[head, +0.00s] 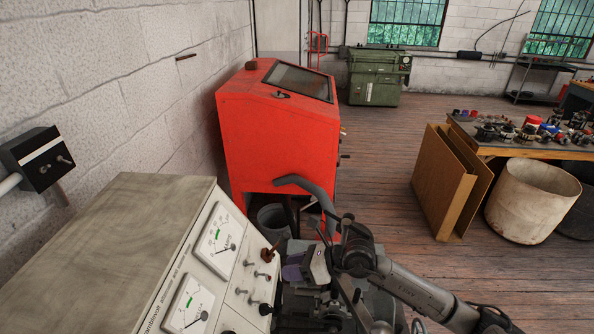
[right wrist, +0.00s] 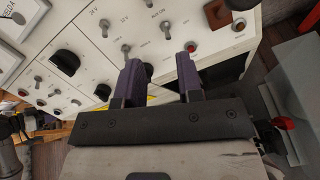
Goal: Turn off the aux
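The pale control panel (head: 240,285) of a bench test unit carries gauges, knobs and several toggle switches. In the right wrist view the panel (right wrist: 90,75) shows close up. My right gripper (head: 293,268) is in front of the panel in the head view. In the right wrist view its purple fingers (right wrist: 160,65) are apart with nothing held between them. Contact with a switch cannot be told. My left gripper is not seen.
A red cabinet (head: 270,135) stands behind the unit. A cardboard box (head: 445,190) and a pale drum (head: 530,200) stand right. Wooden floor between is open.

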